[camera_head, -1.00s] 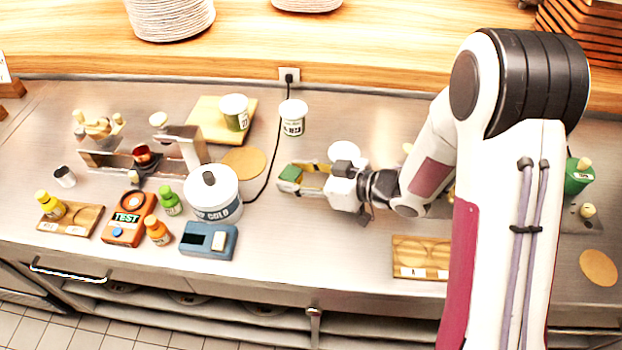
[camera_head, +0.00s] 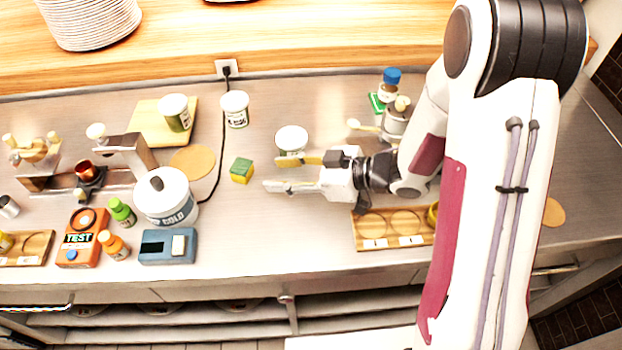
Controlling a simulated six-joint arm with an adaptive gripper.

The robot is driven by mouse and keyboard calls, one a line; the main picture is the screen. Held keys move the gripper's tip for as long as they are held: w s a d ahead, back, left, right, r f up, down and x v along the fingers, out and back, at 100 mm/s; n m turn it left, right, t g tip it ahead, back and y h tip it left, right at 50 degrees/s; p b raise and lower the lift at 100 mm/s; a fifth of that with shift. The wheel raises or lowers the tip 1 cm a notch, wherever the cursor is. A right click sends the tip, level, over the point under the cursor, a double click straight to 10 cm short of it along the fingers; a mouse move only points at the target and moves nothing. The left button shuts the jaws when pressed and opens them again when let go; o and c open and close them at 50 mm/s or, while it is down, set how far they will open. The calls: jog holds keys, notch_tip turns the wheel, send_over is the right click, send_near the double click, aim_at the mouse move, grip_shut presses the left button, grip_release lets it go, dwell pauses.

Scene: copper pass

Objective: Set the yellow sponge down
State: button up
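The yellow sponge (camera_head: 241,171), a small block with a green top, rests on the steel counter. It lies left of my gripper, to the right of the round tan mat and the white pot. My gripper (camera_head: 283,173) points left towards it, with its two fingers spread wide and nothing between them. A clear gap shows between the fingertips and the sponge.
A white tub (camera_head: 291,140) stands just behind my gripper's upper finger. A wooden tray (camera_head: 365,238) lies in front of my gripper. The white pot (camera_head: 165,198) and a blue-grey device (camera_head: 167,246) stand to the left. Bare counter lies in front of the sponge.

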jog(key=shift+s+d, duration=0.4)
jog(key=shift+d, duration=0.55)
jog(key=shift+s+d, duration=0.4)
jog(key=shift+d, duration=0.6)
jog(key=shift+s+d, duration=0.4)
jog(key=shift+d, duration=0.55)
jog(key=shift+a, duration=0.1)
